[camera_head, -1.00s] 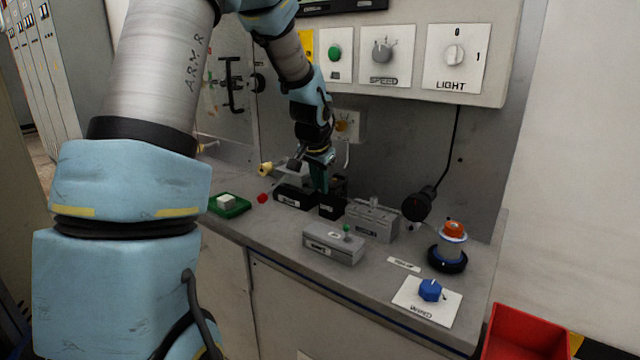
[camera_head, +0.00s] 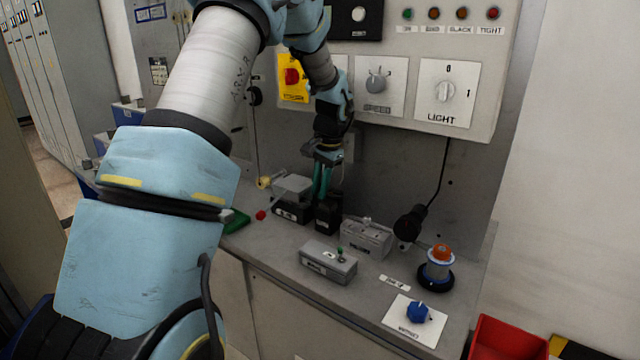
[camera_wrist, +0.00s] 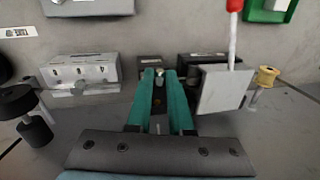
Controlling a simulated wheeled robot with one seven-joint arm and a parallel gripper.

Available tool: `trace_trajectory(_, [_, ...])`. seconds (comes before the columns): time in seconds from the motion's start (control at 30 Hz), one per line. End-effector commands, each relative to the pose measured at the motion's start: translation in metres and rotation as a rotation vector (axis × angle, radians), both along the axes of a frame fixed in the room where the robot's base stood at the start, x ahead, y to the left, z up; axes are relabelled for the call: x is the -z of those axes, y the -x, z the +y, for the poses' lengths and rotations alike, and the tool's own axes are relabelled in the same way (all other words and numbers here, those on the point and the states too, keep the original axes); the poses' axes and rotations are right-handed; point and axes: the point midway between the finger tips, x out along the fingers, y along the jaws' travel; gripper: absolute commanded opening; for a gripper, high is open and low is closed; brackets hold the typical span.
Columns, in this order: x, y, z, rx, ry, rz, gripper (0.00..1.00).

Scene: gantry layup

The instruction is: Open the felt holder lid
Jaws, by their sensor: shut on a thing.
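The felt holder appears to be the small black box (camera_head: 328,219) in the middle of the row at the back of the bench. My gripper (camera_head: 321,196) points down over it, its teal fingers at its top. In the wrist view my gripper (camera_wrist: 159,74) has its fingertips close together on a small piece at this black box (camera_wrist: 149,66). Dark material shows between the fingers, probably the lid. The fingers hide much of it, so I cannot tell how far the lid is raised.
A labelled black box (camera_head: 291,212) and a grey plate (camera_head: 293,187) stand left of the holder. A grey block (camera_head: 366,238) is close on its right. A grey box with a green knob (camera_head: 328,262) lies in front. A red-tipped rod (camera_wrist: 233,35) rises beside the plate.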

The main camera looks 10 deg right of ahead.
Motion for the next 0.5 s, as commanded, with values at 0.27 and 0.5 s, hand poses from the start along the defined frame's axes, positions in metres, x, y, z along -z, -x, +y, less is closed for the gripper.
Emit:
trace_trajectory(0.27, [0.0, -0.0004, 0.0, -0.001, 0.001, -0.002, 0.25])
trace_trajectory(0.5, [0.0001, -0.0003, 0.0, 0.0, 0.001, -0.002, 0.49])
